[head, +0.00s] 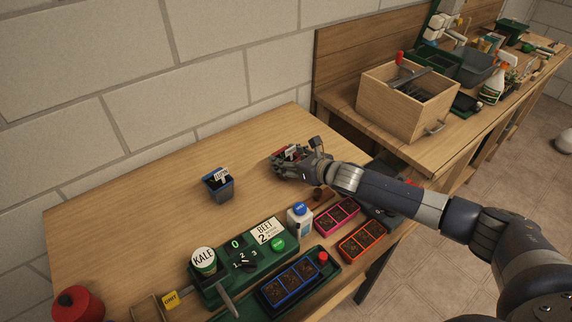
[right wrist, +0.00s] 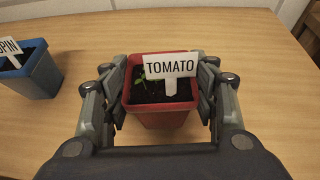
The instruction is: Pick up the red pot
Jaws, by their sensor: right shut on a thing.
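The red pot (right wrist: 160,118) holds dark soil, a small green seedling and a white label reading TOMATO (right wrist: 170,66). My right gripper (right wrist: 163,95) is shut on the red pot, with a finger against each side in the right wrist view. In the head view the right gripper (head: 292,163) is over the back right of the wooden table and hides most of the pot. I cannot tell whether the pot touches the table. My left gripper is not in view.
A blue pot (head: 219,190) with a white label stands left of my right gripper. A green seed box (head: 222,296), a white bottle (head: 299,222), and blue (head: 290,286), pink (head: 337,216) and orange (head: 363,242) trays are nearer the front. The table's back left is clear.

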